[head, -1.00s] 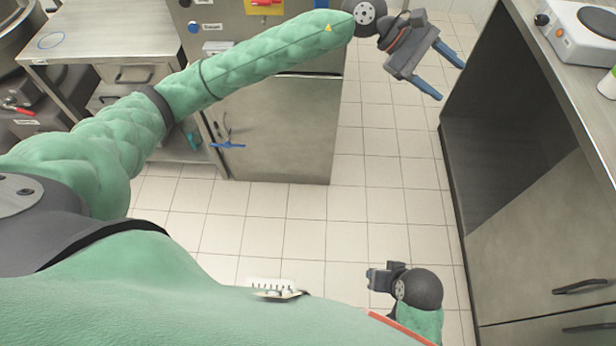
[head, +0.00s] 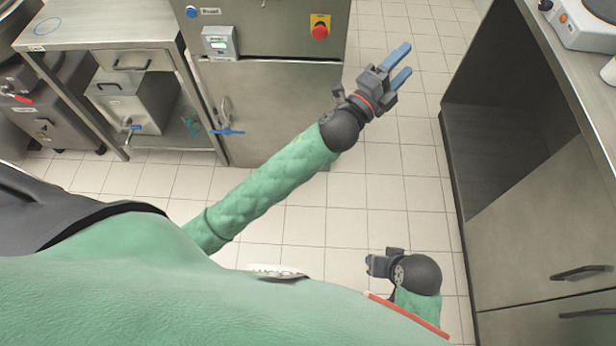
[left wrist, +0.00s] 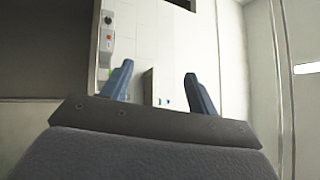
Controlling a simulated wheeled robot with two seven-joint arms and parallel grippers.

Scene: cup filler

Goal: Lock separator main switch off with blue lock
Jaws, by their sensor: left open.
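A red rotary switch on a yellow plate (head: 320,27) is on the front of a steel cabinet in the head view. I cannot tell for sure that it is the separator main switch. I cannot make out a blue lock in either view. My left gripper (head: 405,61) is open and empty, to the right of the cabinet and over the tiled floor. Its blue fingers (left wrist: 157,72) are spread apart in the left wrist view. My right gripper (head: 376,265) is low over the floor; its jaws are too small to read.
The steel cabinet (head: 268,110) has a small display box (head: 220,42) and a blue handle (head: 228,131). A steel table (head: 85,32) stands at the left. A counter (head: 540,200) runs along the right. The tiled floor (head: 350,190) between them is clear.

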